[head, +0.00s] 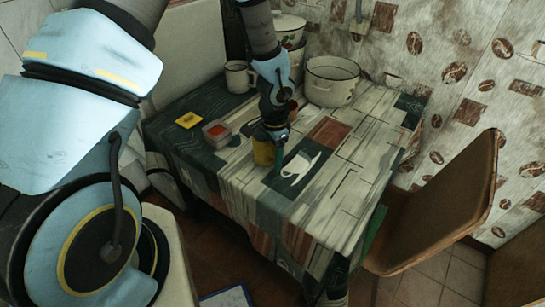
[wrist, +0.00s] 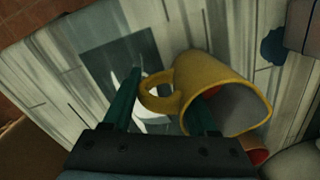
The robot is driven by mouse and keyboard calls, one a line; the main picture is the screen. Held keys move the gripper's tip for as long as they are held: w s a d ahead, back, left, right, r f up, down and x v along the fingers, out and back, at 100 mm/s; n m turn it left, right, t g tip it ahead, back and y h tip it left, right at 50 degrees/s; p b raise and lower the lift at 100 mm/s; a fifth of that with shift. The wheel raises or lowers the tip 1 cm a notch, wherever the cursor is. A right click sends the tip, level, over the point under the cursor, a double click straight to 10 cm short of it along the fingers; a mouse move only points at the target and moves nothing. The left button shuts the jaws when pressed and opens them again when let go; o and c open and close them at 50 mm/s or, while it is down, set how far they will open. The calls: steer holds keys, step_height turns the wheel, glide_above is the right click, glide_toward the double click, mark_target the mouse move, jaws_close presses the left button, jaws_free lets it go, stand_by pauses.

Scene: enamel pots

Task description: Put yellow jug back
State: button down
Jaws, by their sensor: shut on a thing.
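The yellow jug (head: 263,152) is at my gripper over the near part of the table. In the wrist view the jug (wrist: 228,85) shows its open mouth towards the lower right and its handle towards the left. My gripper (wrist: 163,84) is shut on the jug, with the handle between its two dark green fingers. The right finger overlaps the jug's body near the handle. In the head view my gripper (head: 278,158) hides part of the jug. I cannot tell whether its base touches the table.
The table (head: 345,165) has a patterned cloth. A white pot (head: 332,82), a lidded pot (head: 290,28), a white mug (head: 238,78) and a red cup (head: 293,108) stand behind. A red container (head: 217,133) and yellow item (head: 188,120) lie left. A chair (head: 440,215) stands right.

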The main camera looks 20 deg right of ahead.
steer(key=shift+f, duration=0.45)
steer(key=shift+f, duration=0.1)
steer(key=shift+f, duration=0.15)
steer(key=shift+c, duration=1)
jaws_free()
